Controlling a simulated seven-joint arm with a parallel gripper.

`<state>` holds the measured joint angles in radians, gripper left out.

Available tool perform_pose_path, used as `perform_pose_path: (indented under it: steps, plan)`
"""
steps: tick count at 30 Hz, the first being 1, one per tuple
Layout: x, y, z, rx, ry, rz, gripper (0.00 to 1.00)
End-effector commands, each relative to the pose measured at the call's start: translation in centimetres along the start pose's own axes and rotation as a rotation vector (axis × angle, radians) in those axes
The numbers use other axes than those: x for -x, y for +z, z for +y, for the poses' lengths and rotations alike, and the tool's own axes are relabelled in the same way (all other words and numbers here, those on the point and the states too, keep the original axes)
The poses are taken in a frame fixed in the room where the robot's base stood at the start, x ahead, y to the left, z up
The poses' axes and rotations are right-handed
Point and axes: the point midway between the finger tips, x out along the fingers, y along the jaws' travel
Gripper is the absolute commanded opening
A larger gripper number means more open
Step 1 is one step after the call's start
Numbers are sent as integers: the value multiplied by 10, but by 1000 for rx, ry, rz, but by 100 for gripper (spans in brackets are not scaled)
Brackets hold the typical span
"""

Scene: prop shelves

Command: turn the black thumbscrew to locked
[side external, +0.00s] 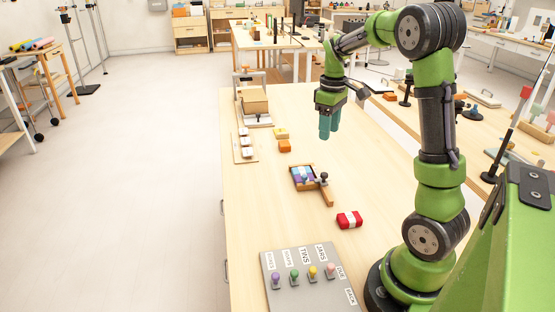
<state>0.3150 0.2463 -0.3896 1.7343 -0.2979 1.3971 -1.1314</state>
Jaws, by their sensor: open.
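My gripper (325,136) points down with teal fingers, above the table and behind the fixture in the picture. It is open, holds nothing and is apart from the thumbscrew.
A red and white block (349,220) lies in front of the fixture. A grey panel with coloured knobs (301,262) is at the near edge. Orange and yellow blocks (284,146) and a wooden tray (244,156) stand to the left. The table between is clear.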

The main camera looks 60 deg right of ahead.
Motion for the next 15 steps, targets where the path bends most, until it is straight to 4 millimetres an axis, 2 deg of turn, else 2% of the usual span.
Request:
perform_pose_path:
  steps: [6,15]
  plan:
    - [-50,1,-1,-2,-4,-6,50]
    - [-111,1,-1,-2,-3,-4,50]
